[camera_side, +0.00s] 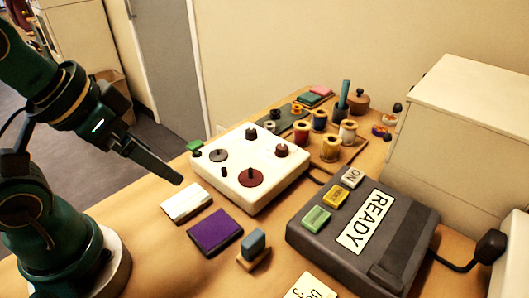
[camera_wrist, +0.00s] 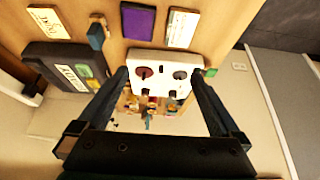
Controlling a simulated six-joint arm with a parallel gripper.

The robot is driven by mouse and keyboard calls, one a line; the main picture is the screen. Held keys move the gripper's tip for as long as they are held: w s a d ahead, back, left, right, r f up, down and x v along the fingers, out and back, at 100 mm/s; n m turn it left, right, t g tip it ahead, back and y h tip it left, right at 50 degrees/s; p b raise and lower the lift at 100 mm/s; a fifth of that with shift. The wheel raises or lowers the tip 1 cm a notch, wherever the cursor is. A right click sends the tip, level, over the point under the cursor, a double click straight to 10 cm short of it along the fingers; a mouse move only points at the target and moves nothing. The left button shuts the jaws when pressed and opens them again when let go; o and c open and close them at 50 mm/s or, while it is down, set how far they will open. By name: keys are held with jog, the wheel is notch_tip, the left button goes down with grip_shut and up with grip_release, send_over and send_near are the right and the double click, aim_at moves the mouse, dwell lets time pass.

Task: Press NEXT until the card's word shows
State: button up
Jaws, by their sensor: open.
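The dark grey box (camera_side: 405,225) stands at the right of the table in the side view. Its white display (camera_side: 365,221) reads READY. A yellow NEXT button (camera_side: 335,196) sits between a white ON button (camera_side: 352,177) and a green button (camera_side: 315,218). A white card (camera_side: 310,288) with dark lettering is cut off at the bottom edge; its full word is unreadable. The box (camera_wrist: 45,52) and card (camera_wrist: 48,21) also show at the left of the wrist view. My gripper (camera_side: 177,179) is raised left of the white panel, away from the box. In the wrist view its fingers (camera_wrist: 158,80) are apart and empty.
A white panel with knobs (camera_side: 285,190) stands mid-table. A white block (camera_side: 187,203), a purple block (camera_side: 214,232) and a blue stamp-like block (camera_side: 254,243) lie in front. Several thread spools (camera_side: 331,148) stand behind. A cream cabinet (camera_side: 455,130) borders the right.

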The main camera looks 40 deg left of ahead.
grip_shut()
dwell(1.5)
